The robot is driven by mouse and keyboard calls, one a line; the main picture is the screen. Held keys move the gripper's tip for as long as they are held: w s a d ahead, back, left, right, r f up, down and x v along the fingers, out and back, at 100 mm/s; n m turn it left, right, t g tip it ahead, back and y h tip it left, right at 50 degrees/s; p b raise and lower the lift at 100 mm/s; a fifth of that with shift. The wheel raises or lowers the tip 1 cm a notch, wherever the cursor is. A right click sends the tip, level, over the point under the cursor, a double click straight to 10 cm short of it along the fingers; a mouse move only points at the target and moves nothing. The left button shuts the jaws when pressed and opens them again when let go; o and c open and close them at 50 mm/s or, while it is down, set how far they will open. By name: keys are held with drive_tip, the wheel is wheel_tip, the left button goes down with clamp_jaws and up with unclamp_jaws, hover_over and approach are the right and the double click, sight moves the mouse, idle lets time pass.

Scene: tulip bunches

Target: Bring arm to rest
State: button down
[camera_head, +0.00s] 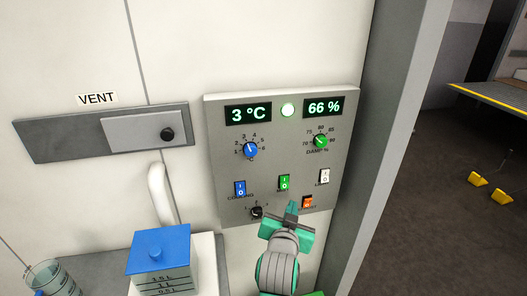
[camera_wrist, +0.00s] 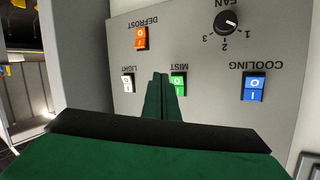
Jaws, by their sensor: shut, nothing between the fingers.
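My gripper (camera_head: 291,208) is green and shut, with nothing between its fingers. In the head view it is in front of the lower part of a grey control panel (camera_head: 220,150), just below the green MIST switch (camera_head: 284,182). In the wrist view the closed fingertips (camera_wrist: 160,78) point at the panel, beside the green switch (camera_wrist: 178,84). I cannot tell whether they touch the panel. My arm hides part of the panel's lower edge.
The panel has a blue COOLING switch (camera_head: 240,188), a white LIGHT switch (camera_head: 324,176), an orange DEFROST switch (camera_head: 307,202) and a black FAN knob (camera_head: 257,212). Displays read 3 °C and 66 %. A blue-lidded container (camera_head: 160,250) and a glass beaker (camera_head: 52,280) stand lower left.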

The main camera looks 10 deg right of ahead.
drive_tip(key=s+a+f+n+t+y, duration=0.1)
drive_tip(key=s+a+f+n+y, duration=0.15)
drive_tip(key=s+a+f, duration=0.55)
drive_tip(key=s+a+f+n+y, duration=0.1)
drive_tip(key=s+a+f+n, duration=0.2)
drive_tip(key=s+f, duration=0.8)
drive_tip(key=s+a+y, duration=0.1)
drive_tip(key=s+a, duration=0.3)
drive_tip(key=s, duration=0.8)
drive_tip(key=s+a+n+y, duration=0.1)
drive_tip(key=s+a, duration=0.3)
drive_tip(key=s, duration=0.7)
drive_tip(key=shift+s+f+t, duration=0.4)
